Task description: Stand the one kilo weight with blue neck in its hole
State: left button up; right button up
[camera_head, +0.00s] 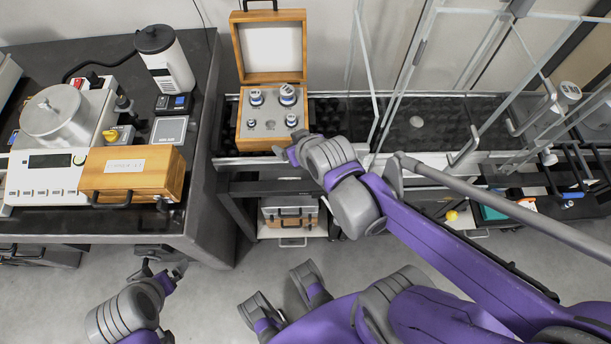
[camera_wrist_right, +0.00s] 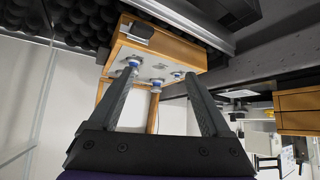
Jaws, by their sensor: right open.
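An open wooden weight box (camera_head: 241,139) stands on the dark bench, its lid raised at the back. Several metal weights with blue necks stand upright in its grey insert: a larger one at back right (camera_head: 288,95), one at back left (camera_head: 256,97), smaller ones at front right (camera_head: 291,119) and front left (camera_head: 251,122). I cannot read which is the one kilo weight. My right gripper (camera_head: 286,146) is open at the box's front edge; in the right wrist view (camera_wrist_right: 162,68) nothing is held between its fingers. My left gripper (camera_head: 158,271) hangs low at left, its jaws unclear.
A second wooden box (camera_head: 130,168), closed, sits on the left table beside a white balance (camera_head: 45,170). Glass panels (camera_head: 400,80) rise just right of the open box. A wooden case (camera_head: 290,215) lies on the shelf below. Floor between the tables is clear.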

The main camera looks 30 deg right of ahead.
jog(key=s+a+g, duration=0.1)
jog(key=s+g, duration=0.1)
jog(key=s, duration=0.4)
jog(key=s+a+f+n+g, duration=0.1)
jog(key=s+a, duration=0.1)
jog(key=s, duration=0.3)
jog(key=shift+s+a+f+g+y, duration=0.2)
jog(key=shift+s+f+g+y, duration=0.1)
jog(key=shift+s+g, duration=0.1)
